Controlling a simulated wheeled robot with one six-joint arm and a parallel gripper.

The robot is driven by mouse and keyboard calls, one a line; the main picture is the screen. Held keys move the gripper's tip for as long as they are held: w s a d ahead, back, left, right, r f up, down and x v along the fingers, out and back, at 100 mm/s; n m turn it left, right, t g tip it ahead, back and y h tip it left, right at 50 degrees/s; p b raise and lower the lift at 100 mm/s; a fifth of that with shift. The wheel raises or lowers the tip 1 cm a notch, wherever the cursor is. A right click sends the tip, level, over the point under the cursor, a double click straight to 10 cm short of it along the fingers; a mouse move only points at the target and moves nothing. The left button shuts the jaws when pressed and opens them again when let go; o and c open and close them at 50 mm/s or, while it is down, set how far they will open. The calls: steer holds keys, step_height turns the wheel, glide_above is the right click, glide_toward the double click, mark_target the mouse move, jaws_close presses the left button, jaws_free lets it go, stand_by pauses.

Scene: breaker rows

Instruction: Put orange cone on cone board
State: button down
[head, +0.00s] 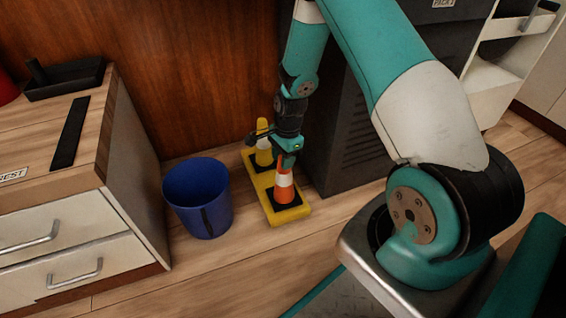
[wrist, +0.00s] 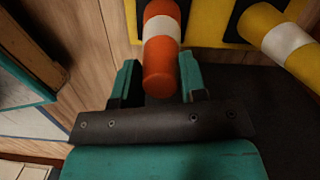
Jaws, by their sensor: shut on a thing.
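The orange cone (head: 285,190), with a white band, stands upright over the front black square of the yellow cone board (head: 292,218). I cannot tell whether its base fully touches the board. My gripper (head: 286,158) points down from above and is shut on the cone's top. In the wrist view the orange cone (wrist: 161,62) lies between the two teal fingers. The board (wrist: 212,20) shows behind it. A yellow cone (head: 264,153) with a white band stands on the board's rear black square, and it also shows in the wrist view (wrist: 285,38).
A blue bin (head: 198,200) stands on the floor just left of the board. A wooden drawer cabinet (head: 75,235) is at the left. A dark ribbed cabinet (head: 355,130) stands close on the right. Wood floor (head: 240,265) is clear in front.

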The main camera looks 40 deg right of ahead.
steer(key=shift+f, duration=0.15)
steer(key=c, duration=0.7)
jaws_free()
steer(key=shift+o, duration=0.2)
